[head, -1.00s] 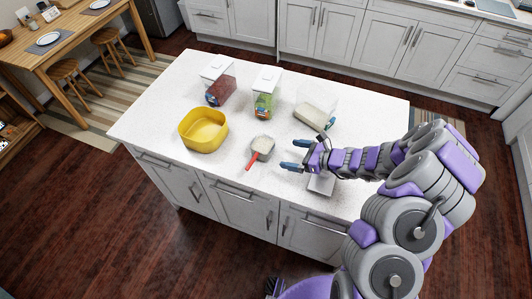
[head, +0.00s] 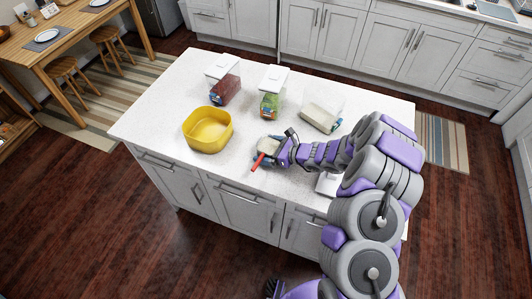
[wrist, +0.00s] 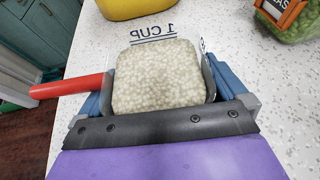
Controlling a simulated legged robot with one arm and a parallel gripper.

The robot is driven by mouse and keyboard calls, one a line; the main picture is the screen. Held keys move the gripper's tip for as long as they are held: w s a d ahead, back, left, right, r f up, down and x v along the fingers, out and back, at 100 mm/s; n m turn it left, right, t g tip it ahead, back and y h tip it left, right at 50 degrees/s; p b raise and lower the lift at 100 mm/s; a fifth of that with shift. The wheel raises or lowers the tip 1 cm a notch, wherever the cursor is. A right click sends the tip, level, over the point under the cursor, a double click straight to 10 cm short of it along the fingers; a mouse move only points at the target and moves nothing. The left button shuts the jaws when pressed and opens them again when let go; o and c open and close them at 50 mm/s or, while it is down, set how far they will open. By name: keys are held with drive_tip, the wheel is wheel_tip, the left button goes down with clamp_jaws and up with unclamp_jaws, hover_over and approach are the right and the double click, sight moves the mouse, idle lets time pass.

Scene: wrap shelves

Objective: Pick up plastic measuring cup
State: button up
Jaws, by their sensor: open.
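The plastic measuring cup (wrist: 160,78) is clear, marked "1 CUP" and filled with small pale grains. Its red handle (wrist: 70,86) points left in the wrist view and toward the island's front edge in the head view (head: 258,161). My gripper (wrist: 155,92) is open, with one blue finger on each side of the cup. In the head view my gripper (head: 270,147) covers much of the cup. I cannot tell whether the fingers touch it.
A yellow bowl (head: 207,130) stands to the left on the white island top (head: 160,100). Containers of red (head: 226,88), green (head: 270,103) and pale contents (head: 321,116) stand behind. A light block (head: 327,183) lies under my arm.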

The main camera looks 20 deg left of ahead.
drive_tip(key=shift+s+a+f, duration=0.1)
drive_tip(key=shift+s+a, duration=0.05)
drive_tip(key=shift+c, duration=0.4)
drive_tip(key=shift+d, duration=0.75)
drive_tip(key=c, duration=0.6)
drive_tip(key=shift+c, duration=1.4)
drive_tip(key=shift+a, duration=0.4)
drive_tip(key=shift+c, duration=0.2)
